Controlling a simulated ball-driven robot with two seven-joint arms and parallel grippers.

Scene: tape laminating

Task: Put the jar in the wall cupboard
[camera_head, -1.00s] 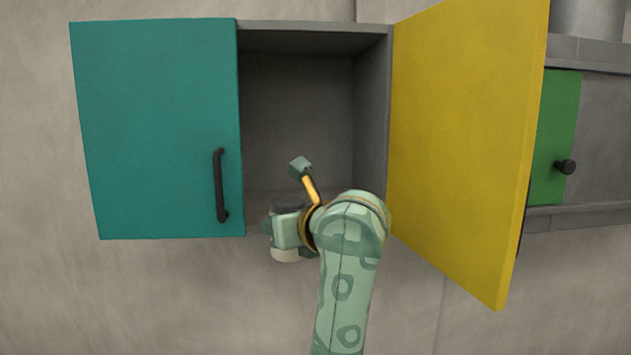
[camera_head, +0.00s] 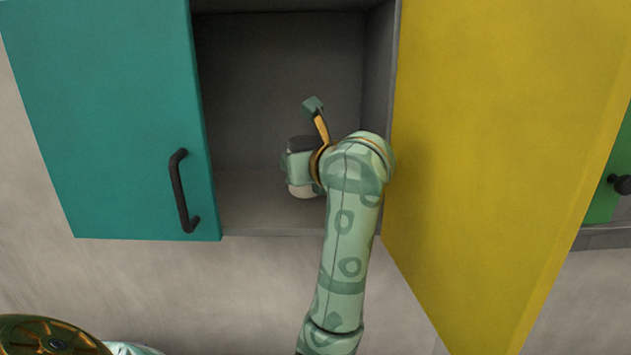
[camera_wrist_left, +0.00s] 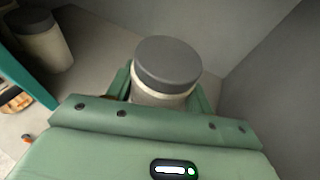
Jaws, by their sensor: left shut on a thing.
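The jar (camera_head: 302,189) has a pale body and a dark grey lid. My left gripper (camera_head: 303,167) is shut around it and holds it upright inside the open part of the wall cupboard (camera_head: 265,218). In the left wrist view the jar (camera_wrist_left: 168,70) stands between the green jaws, its lower body hidden by the gripper. I cannot tell whether its base touches the cupboard floor. The yellow door (camera_head: 480,150) is swung open at the right. The teal door (camera_head: 110,120) covers the left part. My right gripper is not in view.
A second pale jar with a dark lid (camera_wrist_left: 42,40) stands in the cupboard at the upper left of the wrist view. The cupboard's side wall (camera_wrist_left: 275,80) is to the right. The teal door's black handle (camera_head: 180,190) sticks out. Bare floor shows around the held jar.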

